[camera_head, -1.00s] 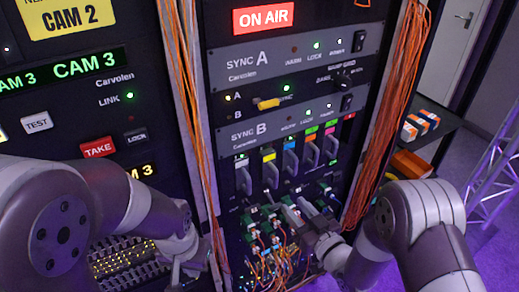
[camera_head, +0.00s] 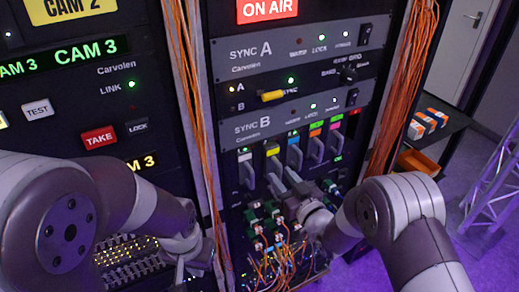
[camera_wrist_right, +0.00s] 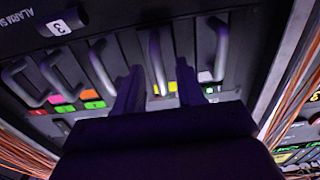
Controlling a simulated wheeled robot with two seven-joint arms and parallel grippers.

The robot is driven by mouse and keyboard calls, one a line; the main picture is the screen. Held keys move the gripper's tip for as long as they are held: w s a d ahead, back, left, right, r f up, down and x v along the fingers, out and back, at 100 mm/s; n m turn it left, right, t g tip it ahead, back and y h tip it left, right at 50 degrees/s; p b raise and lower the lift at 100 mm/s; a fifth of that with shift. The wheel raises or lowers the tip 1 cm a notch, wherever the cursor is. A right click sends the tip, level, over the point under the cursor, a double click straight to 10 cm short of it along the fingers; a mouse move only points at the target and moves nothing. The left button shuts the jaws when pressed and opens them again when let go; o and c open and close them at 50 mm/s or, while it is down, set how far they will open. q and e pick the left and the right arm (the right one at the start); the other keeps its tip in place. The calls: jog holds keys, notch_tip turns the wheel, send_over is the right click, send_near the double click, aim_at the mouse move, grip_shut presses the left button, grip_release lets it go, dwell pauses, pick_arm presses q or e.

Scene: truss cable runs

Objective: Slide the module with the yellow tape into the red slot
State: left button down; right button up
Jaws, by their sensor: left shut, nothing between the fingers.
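The module with the yellow tape (camera_head: 272,150) sits in the SYNC B row, second from the left, between white- and blue-taped modules. Its yellow tape also shows in the right wrist view (camera_wrist_right: 172,88). My right gripper (camera_head: 284,184) is at this module; in the wrist view its two fingers (camera_wrist_right: 158,82) stand apart, with the module's grey handle (camera_wrist_right: 157,58) between them. I cannot tell whether they touch it. My left gripper (camera_head: 186,256) is shut and empty at lower left.
Green connectors with orange cables (camera_head: 272,225) crowd below the modules. Orange cable bundles (camera_head: 405,90) hang on both sides of the rack. A left panel (camera_head: 100,85) holds buttons. A shelf with orange-white boxes (camera_head: 428,122) stands at right.

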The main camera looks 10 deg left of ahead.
jog(key=shift+d, duration=0.1)
grip_shut()
jog(key=shift+v, duration=2.25)
jog(key=shift+s, duration=0.1)
jog(key=shift+p+v, duration=0.45)
jog(key=shift+v, duration=1.75)
jog(key=shift+v, duration=2.25)
